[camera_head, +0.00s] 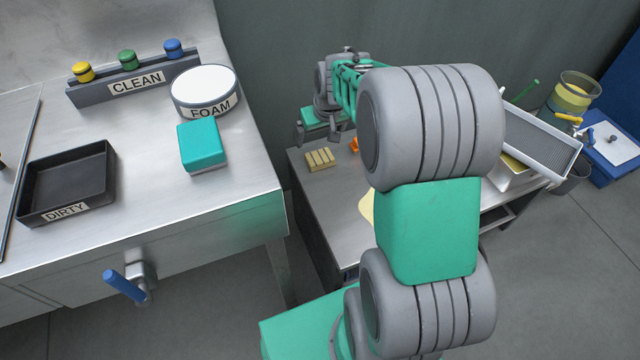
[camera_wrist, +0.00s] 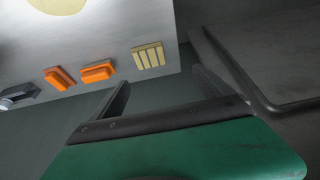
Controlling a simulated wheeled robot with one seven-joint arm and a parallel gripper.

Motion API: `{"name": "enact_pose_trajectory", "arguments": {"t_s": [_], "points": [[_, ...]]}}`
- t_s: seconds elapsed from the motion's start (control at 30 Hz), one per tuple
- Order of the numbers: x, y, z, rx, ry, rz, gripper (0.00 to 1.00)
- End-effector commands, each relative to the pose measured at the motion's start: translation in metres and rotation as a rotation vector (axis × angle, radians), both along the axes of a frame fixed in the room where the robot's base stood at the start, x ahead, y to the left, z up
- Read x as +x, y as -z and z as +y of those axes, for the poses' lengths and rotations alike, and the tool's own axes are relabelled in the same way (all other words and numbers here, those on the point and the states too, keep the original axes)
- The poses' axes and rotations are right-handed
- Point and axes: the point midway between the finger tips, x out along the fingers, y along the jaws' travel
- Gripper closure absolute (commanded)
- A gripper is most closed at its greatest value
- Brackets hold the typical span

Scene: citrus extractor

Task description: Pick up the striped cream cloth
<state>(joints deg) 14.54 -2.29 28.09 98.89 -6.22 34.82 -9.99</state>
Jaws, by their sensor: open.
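The striped cream cloth (camera_head: 320,159) lies flat near the left corner of the low metal table in the head view. It also shows in the wrist view (camera_wrist: 149,56), near the table's edge, with dark stripes across it. My gripper (camera_head: 318,131) is above and a little behind the cloth in the head view. In the wrist view my gripper (camera_wrist: 160,84) has its two dark fingers spread apart with nothing between them. The cloth is beyond the fingertips and apart from them.
Two orange pieces (camera_wrist: 97,72) lie beside the cloth on the low table (camera_head: 341,214). A steel counter (camera_head: 230,190) stands at the left, with a DIRTY tray (camera_head: 66,209), a FOAM dish (camera_head: 205,110) and a teal sponge (camera_head: 202,147). A white sloped tray (camera_head: 541,144) stands at the right.

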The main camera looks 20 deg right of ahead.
Motion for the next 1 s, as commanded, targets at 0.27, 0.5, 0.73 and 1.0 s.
{"name": "enact_pose_trajectory", "arguments": {"t_s": [0.27,0.5,0.73,1.0], "points": [[0.038,0.105,-0.033,0.000,0.004,-0.027,0.00],[0.049,0.131,-0.031,0.001,0.002,-0.026,0.00],[0.064,0.168,-0.030,0.001,0.002,-0.026,0.00],[0.067,0.168,-0.031,0.000,0.002,-0.028,0.02]]}}
